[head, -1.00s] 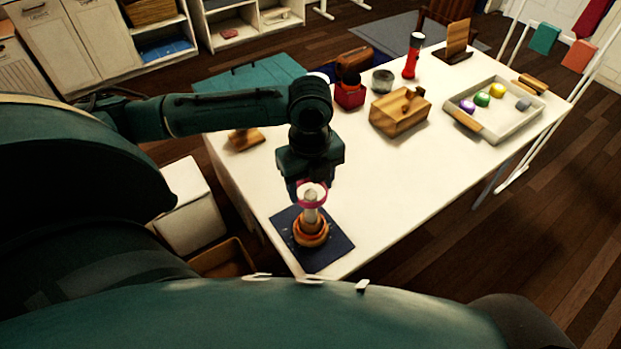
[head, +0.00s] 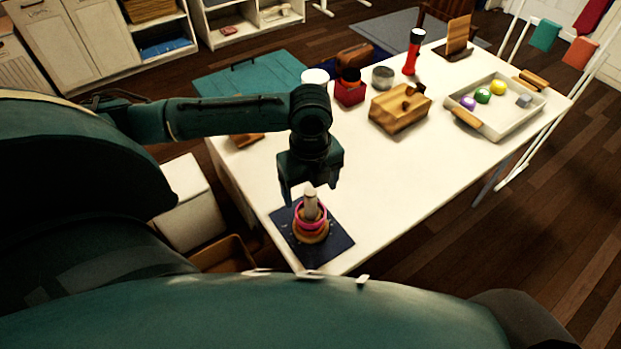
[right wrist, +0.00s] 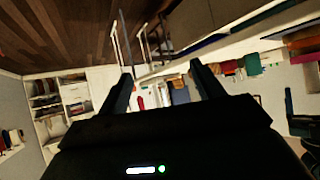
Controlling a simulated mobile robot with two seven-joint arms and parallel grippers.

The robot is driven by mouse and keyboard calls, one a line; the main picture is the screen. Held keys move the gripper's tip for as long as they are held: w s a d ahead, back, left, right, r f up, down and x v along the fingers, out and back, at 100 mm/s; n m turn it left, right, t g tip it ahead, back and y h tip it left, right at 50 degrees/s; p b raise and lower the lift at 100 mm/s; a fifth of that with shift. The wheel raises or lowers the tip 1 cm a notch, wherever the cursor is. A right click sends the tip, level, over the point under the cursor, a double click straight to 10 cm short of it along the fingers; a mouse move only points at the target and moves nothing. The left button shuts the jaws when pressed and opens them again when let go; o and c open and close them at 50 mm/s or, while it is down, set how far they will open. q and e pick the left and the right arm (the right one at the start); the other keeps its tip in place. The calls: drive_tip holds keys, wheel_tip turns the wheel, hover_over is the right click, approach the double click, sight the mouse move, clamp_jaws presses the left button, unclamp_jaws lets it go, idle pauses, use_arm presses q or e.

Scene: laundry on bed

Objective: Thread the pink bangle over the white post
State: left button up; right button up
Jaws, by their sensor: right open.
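The white post (head: 310,205) stands upright on a dark blue mat (head: 335,245) near the table's front left corner in the head view. The pink bangle (head: 299,218) is around the post, low down, just above an orange-brown ringed base (head: 312,236). My left gripper (head: 311,188) is above the post with its fingers spread, apart from the bangle. The post's top reaches up toward the gap between the fingers. My right gripper (right wrist: 160,72) shows in the right wrist view, open and empty, facing the room away from the post.
On the white table (head: 390,205) are a wooden box (head: 400,112), a red container (head: 350,94), a grey jar (head: 382,77), a red flashlight (head: 412,55) and a tray (head: 495,128) with coloured balls. The table right of the mat is clear.

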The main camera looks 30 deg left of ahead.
use_arm(q)
drive_tip(key=shift+o, duration=0.2)
wheel_tip(320, 180, up, 13)
drive_tip(key=shift+p, duration=0.35)
drive_tip(key=shift+r, duration=0.1)
idle(0.9)
drive_tip(key=w+d+f+n+t+h, duration=0.2)
drive_tip(key=d+f+n+t+h, duration=0.4)
drive_tip(key=d+f+n, duration=0.65)
drive_tip(key=s+f+n+t, duration=0.1)
drive_tip(key=f, duration=0.1)
drive_tip(key=s+f+n+t, duration=0.1)
drive_tip(key=f+n, duration=0.1)
drive_tip(key=f, duration=0.1)
drive_tip(key=s+f+n, duration=0.1)
drive_tip(key=f, duration=0.2)
drive_tip(key=shift+s+d+n+t, duration=0.1)
drive_tip(key=shift+s+n+t, duration=0.15)
drive_tip(key=shift+s+t, duration=0.15)
drive_tip(key=s+a+f+n+y, duration=0.1)
drive_tip(key=s, duration=0.1)
drive_tip(key=s+a+f+n+t+y, duration=0.1)
drive_tip(key=s, duration=0.1)
drive_tip(key=s+a+f+n, duration=0.2)
drive_tip(key=shift+s+t+y, duration=0.2)
drive_tip(key=shift+t+y, duration=0.1)
drive_tip(key=shift+y, duration=0.1)
